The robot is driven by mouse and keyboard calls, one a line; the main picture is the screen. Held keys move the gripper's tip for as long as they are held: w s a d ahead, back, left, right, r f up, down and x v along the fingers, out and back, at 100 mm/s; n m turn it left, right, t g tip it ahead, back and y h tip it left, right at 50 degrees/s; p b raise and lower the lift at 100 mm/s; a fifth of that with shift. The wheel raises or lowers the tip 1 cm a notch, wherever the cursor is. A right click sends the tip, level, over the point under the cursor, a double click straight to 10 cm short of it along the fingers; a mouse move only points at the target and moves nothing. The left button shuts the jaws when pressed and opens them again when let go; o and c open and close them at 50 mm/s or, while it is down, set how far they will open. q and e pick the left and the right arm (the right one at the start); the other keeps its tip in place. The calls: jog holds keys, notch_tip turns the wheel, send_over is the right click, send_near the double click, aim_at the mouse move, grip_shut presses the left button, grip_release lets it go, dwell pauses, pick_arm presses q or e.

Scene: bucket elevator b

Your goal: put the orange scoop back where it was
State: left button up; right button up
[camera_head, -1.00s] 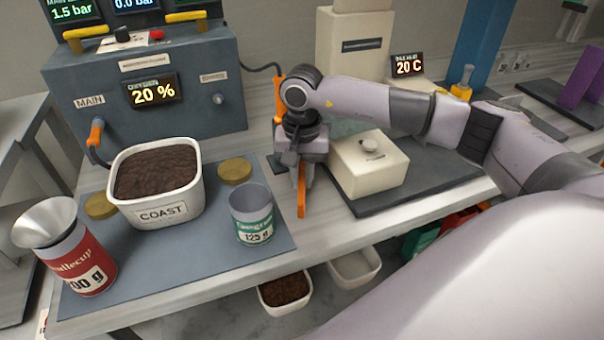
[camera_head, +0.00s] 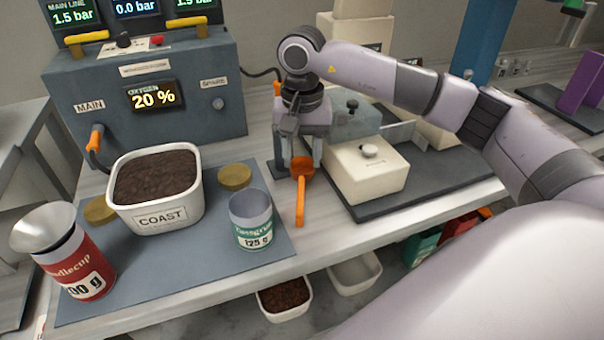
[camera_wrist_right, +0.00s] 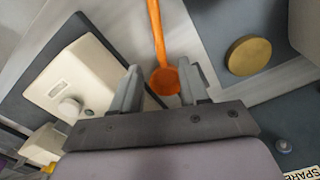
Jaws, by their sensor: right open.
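The orange scoop (camera_head: 301,190) lies on the pale table between the grey-blue mat and the dark board. Its handle points toward the table's front edge and its bowl is at the back. My right gripper (camera_head: 302,160) is open just above the bowl. In the right wrist view the scoop bowl (camera_wrist_right: 166,82) shows between and slightly beyond the two spread fingers of the right gripper (camera_wrist_right: 162,85), with the handle running away from them. I cannot tell whether a finger touches the scoop. My left gripper is not in view.
A cream box (camera_head: 366,182) stands close right of the scoop. The grey control box (camera_head: 195,125) stands behind.

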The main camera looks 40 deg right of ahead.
aim_at(302, 181)
notch_tip(302, 181, up, 5)
jog(key=shift+r, duration=0.1)
dwell(0.7)
